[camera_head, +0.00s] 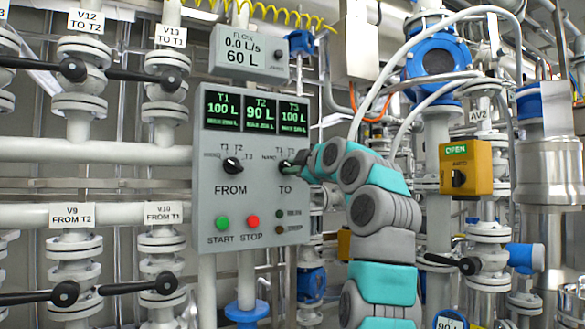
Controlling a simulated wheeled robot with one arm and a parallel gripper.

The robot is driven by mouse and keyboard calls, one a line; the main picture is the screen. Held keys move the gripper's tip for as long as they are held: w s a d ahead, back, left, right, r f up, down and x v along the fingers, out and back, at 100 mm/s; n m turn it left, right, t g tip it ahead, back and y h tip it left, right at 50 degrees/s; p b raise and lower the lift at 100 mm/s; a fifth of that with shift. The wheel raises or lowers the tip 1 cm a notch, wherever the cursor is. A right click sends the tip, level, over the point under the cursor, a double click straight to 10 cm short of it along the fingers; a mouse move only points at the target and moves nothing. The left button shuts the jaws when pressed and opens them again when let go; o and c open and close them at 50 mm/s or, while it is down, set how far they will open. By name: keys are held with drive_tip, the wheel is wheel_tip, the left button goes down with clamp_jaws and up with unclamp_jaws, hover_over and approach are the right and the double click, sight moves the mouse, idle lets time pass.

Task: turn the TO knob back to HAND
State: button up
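The grey control panel (207,215) stands in the middle of the view. Its TO knob (285,166) is a small black dial on the right, with HAND, T1 and further marks around it. My gripper (296,163) is at the TO knob, coming from the right. The gripper and wrist cover the right side of the dial, so I cannot tell which mark the knob points to. The fingers are too small and hidden to tell whether they are shut on it. The FROM knob (232,166) sits to the left, clear of my arm.
The panel screens (257,112) read T1 100 L, T2 90 L, T3 100 L. The flow box (249,53) above reads 0.0 L/s and 60 L. Green START (222,223) and red STOP (253,221) buttons sit below. Pipes and black-handled valves (65,293) stand left; a yellow AV2 box (465,167) right.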

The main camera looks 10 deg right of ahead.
drive_tip(key=o, duration=0.4)
drive_tip(key=shift+o, duration=0.2)
drive_tip(key=shift+s, duration=0.1)
drive_tip(key=b+v, duration=0.1)
drive_tip(key=v, duration=0.6)
drive_tip(key=shift+s, duration=0.3)
drive_tip(key=shift+d, duration=0.1)
